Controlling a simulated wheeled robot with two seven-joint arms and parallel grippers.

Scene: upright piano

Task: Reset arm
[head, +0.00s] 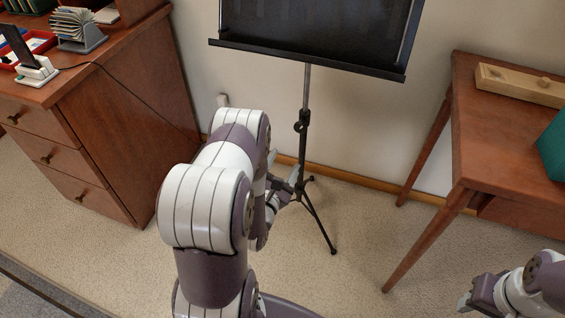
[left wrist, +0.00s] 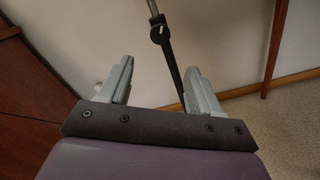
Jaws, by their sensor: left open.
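My left arm reaches in from the bottom of the head view, with its left gripper (head: 283,177) low in front of the black music stand (head: 305,128). In the left wrist view the two grey fingers of the left gripper (left wrist: 160,72) stand wide apart with nothing held between them. The stand's pole (left wrist: 170,58) shows beyond them and passes behind the right finger; I cannot tell how close it is. My right gripper (head: 470,297) shows only partly at the bottom right of the head view, over the carpet, and its jaw opening is unclear.
A wooden desk with drawers (head: 115,130) stands at the left, with a card holder (head: 80,32) on top. A wooden table (head: 500,125) at the right carries a wooden box (head: 520,84) and a green object (head: 554,145).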

